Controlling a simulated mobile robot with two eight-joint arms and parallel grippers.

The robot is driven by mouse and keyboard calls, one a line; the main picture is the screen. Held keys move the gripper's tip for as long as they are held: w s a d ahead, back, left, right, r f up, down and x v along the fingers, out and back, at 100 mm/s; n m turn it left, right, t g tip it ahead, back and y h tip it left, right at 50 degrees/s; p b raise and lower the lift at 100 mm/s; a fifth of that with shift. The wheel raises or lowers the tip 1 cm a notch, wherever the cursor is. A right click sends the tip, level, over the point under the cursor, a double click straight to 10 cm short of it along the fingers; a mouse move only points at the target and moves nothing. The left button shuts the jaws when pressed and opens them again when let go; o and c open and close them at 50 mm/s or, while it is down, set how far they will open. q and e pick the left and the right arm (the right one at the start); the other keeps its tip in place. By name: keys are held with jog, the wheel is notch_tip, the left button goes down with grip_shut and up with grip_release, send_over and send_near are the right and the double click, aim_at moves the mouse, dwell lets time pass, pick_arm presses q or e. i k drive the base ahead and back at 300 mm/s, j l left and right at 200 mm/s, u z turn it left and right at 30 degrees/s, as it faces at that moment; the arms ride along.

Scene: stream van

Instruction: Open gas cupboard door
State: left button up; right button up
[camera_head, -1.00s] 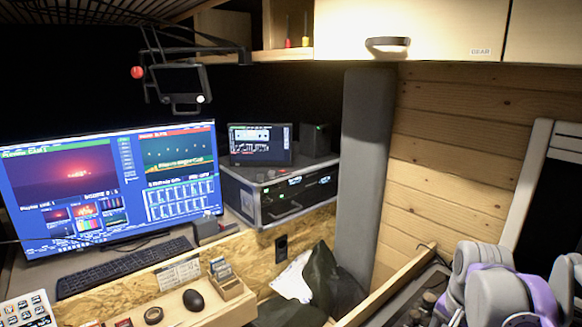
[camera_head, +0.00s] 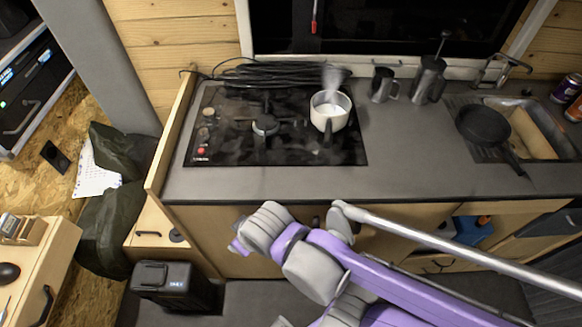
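The pale wooden cupboard fronts (camera_head: 205,232) run below the grey counter, under the hob. I cannot tell which of them is the gas cupboard door, and no label is readable. No front there is seen standing open on the left part. My purple and grey arm (camera_head: 385,285) reaches in from the lower right and crosses in front of these fronts, hiding much of them. No gripper fingers can be made out on it. My other gripper is not in view.
A black hob (camera_head: 225,150) carries a steaming white pot (camera_head: 330,110). A silver bar (camera_head: 470,250) crosses the right side. A black box (camera_head: 175,287) stands on the floor at left. An open compartment holds a blue item (camera_head: 473,230).

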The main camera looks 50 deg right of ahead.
aim_at(388, 246)
jog(key=z, duration=3)
jog(key=k+j+u, duration=0.1)
